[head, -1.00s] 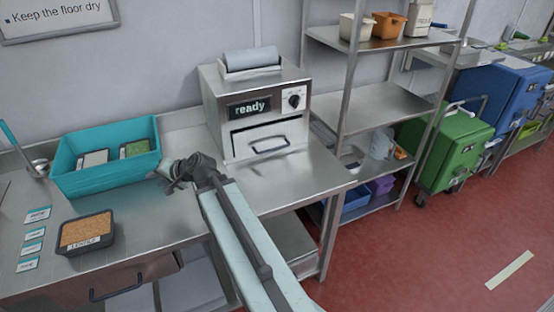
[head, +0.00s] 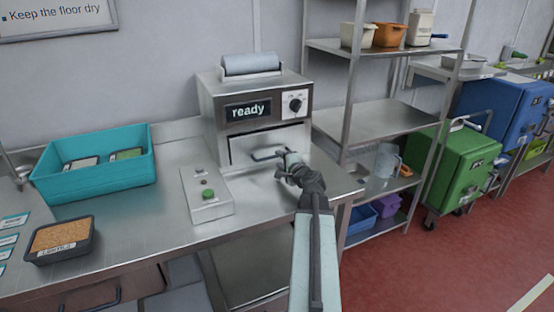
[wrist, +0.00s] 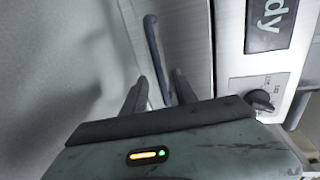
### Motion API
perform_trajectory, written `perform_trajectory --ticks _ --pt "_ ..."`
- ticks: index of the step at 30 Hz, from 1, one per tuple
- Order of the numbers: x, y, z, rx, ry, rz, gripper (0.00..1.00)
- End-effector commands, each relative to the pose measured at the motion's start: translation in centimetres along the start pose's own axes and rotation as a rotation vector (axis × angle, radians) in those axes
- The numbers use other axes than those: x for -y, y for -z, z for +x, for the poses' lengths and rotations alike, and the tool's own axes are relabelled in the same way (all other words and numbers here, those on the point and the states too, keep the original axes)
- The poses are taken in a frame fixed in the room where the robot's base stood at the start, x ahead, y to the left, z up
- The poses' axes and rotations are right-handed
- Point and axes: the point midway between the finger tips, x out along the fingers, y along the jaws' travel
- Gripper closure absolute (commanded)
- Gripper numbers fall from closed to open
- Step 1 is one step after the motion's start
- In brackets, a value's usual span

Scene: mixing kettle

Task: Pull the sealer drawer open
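The sealer (head: 210,105) is a steel box on the bench, with a display reading "ready" and a black dial. Its drawer front (head: 243,149) sits low on the face and looks shut, with a dark line along its top. The drawer's bar handle (head: 263,156) is partly hidden by my gripper (head: 284,158), which is right in front of it. In the wrist view the handle (wrist: 152,50) runs in between the two fingers of my gripper (wrist: 158,88). The fingers are apart, with a gap seen on both sides of the bar.
A grey control box (head: 207,196) with a green button stands on the bench left of my arm. A teal bin (head: 95,182) and a lentil tub (head: 62,240) are farther left. A steel shelf rack (head: 375,120) stands close on the right.

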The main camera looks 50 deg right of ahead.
Motion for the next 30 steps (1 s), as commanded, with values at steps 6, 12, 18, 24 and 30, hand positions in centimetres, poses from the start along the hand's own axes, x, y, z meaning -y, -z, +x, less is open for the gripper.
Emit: perform_trajectory --ticks 6,12,18,24,30 --pt "-0.1 0.1 4.1 0.0 -0.001 -0.001 0.66" --pt "0.0 0.0 4.5 -0.001 0.0 0.0 0.66" --pt "0.0 0.1 4.4 -0.001 0.0 0.0 0.99" --pt "0.0 0.1 4.4 -0.001 -0.001 0.0 1.0" --pt "-0.1 0.1 4.4 -0.001 -0.001 -0.001 1.0"
